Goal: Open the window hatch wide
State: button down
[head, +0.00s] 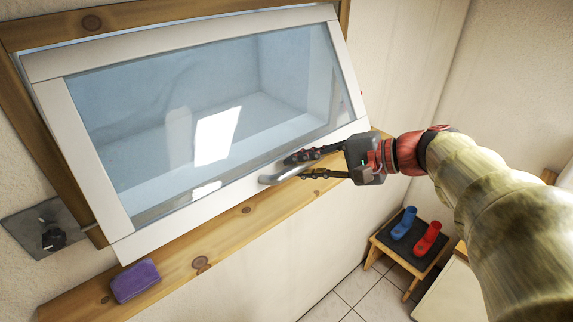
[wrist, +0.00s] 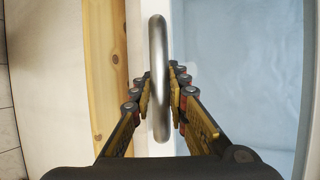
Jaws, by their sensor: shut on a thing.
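The window hatch (head: 88,155) is a white frame around a bluish glass pane, set in a wooden surround. Its lower edge stands out from the surround over the wooden sill, so it is partly open, tilted from the top. A curved metal handle (head: 279,177) sits on its bottom rail, right of the middle. My gripper (head: 294,166) reaches in from the right and is shut on the handle. In the wrist view the handle (wrist: 158,60) runs upright between the two fingers of my gripper (wrist: 160,88).
A purple sponge (head: 135,281) lies on the wooden sill (head: 235,228) at the lower left. A metal wall plate with a black knob (head: 52,236) is left of the hatch. A small stool (head: 412,262) below right bears a blue thing (head: 404,223) and a red thing (head: 428,238).

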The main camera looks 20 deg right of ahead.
jog(key=shift+s+d+r, duration=0.25)
jog(key=shift+s+r, duration=0.45)
jog(key=shift+s, duration=0.05)
jog(key=shift+s+d+r, duration=0.2)
jog(key=shift+s+r, duration=0.5)
jog(key=shift+s, duration=0.05)
jog(key=c, duration=2.2)
grip_release()
jog(key=shift+o, duration=1.4)
jog(key=shift+s+d+r, duration=0.1)
jog(key=shift+s, duration=0.1)
jog(key=shift+o, duration=0.9)
jog(key=shift+w, duration=0.1)
jog(key=v, duration=1.2)
